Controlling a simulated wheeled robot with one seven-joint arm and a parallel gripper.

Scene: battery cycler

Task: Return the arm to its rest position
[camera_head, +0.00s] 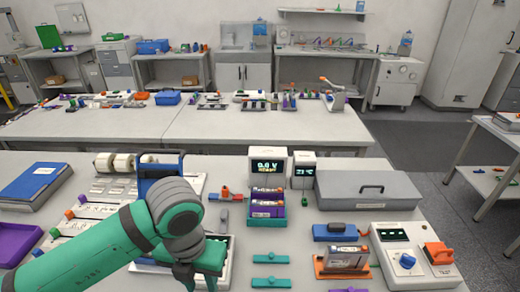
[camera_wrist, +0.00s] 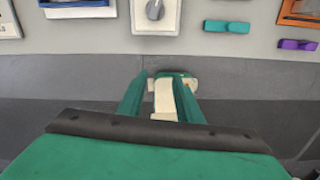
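My green arm (camera_head: 105,245) reaches in from the lower left over the front of the near table (camera_head: 305,215) in the head view. Its dark wrist bends down near the table's front, and my gripper's fingers are hidden there. The fingers point past the table's front edge, over darker grey ground.
Near my wrist stand a purple-and-green battery holder (camera_head: 266,212) and a display unit (camera_head: 268,167). To the right are a grey case (camera_head: 367,190), a white device with a knob (camera_head: 413,255) and an orange holder (camera_head: 341,264). A blue binder (camera_head: 35,183) lies left.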

